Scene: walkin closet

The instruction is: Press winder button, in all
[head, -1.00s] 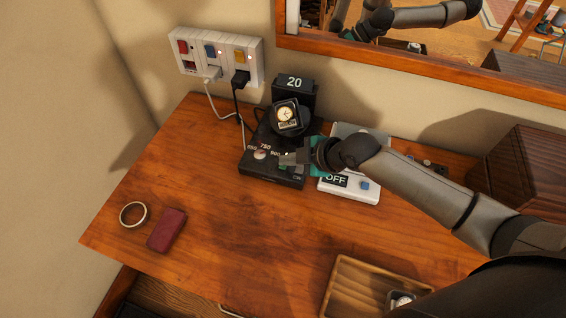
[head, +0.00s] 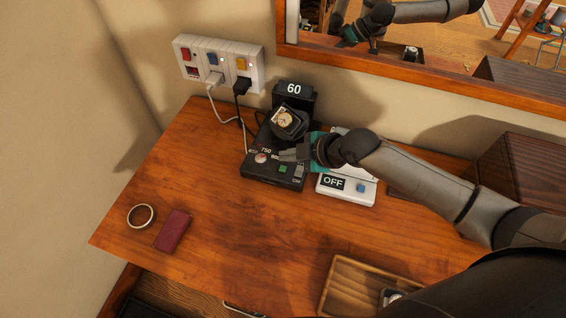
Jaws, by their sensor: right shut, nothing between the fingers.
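The black watch winder (head: 262,168) stands on the wooden dresser top near the wall. Its display (head: 294,90) reads 60, and a watch (head: 283,121) sits tilted in its holder. On its front panel are a round knob (head: 261,158) by the marking 750 and a green button (head: 283,169). My right gripper (head: 278,155) is shut and empty. Its fingertips are over the panel, between the knob and the green button; I cannot tell whether they touch it. My left gripper is not in view.
A white device marked OFF (head: 346,187) with a blue button stands right of the winder. A power strip (head: 218,64) is on the wall, with cables. A ring (head: 141,216), a red case (head: 173,230), a wooden tray (head: 342,270) and a dark box (head: 523,175) surround clear wood.

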